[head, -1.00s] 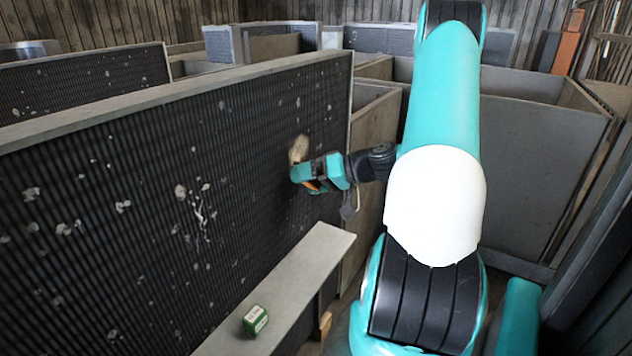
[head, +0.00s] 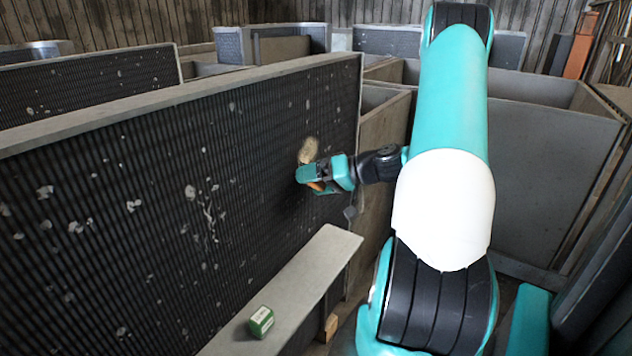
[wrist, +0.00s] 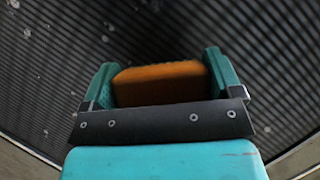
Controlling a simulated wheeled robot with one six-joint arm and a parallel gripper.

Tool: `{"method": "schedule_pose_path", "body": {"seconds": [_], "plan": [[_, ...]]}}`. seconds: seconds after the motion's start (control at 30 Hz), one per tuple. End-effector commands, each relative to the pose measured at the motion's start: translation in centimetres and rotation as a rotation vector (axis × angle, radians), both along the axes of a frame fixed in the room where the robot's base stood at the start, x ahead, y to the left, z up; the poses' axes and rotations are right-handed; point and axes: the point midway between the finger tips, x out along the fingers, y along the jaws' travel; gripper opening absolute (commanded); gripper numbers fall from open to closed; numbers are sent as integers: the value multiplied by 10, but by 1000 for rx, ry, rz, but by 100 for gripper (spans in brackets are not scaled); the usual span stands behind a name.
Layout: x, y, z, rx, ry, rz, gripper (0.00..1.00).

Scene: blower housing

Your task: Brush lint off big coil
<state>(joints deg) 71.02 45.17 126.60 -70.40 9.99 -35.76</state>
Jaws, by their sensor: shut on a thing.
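The big coil (head: 120,210) is the large dark finned panel in a grey frame on the left. Pale lint specks (head: 210,218) are scattered over its face, mostly on the left and middle. My gripper (head: 314,180) is shut on a brush near the coil's right end. The brush's tan bristle head (head: 308,151) sticks up above the fingers, at or close to the coil face; I cannot tell whether it touches. In the wrist view the brush's orange-brown handle (wrist: 160,82) sits between the two teal fingers, with the finned face and a few specks beyond.
A grey ledge (head: 300,275) runs along the coil's lower front, with a small green box (head: 261,321) on it. Another coil (head: 90,82) stands behind on the left. Grey housing panels (head: 545,175) stand at the right, beyond my arm.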

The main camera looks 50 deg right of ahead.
Motion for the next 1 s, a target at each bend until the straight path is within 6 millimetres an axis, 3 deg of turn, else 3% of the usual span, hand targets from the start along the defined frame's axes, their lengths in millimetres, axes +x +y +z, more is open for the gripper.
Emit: {"method": "schedule_pose_path", "body": {"seconds": [0.63, 1.0], "plan": [[11, 0, 0, 0, -1, -1, 66], [12, -31, 1, -2, -1, -1, 66]]}}
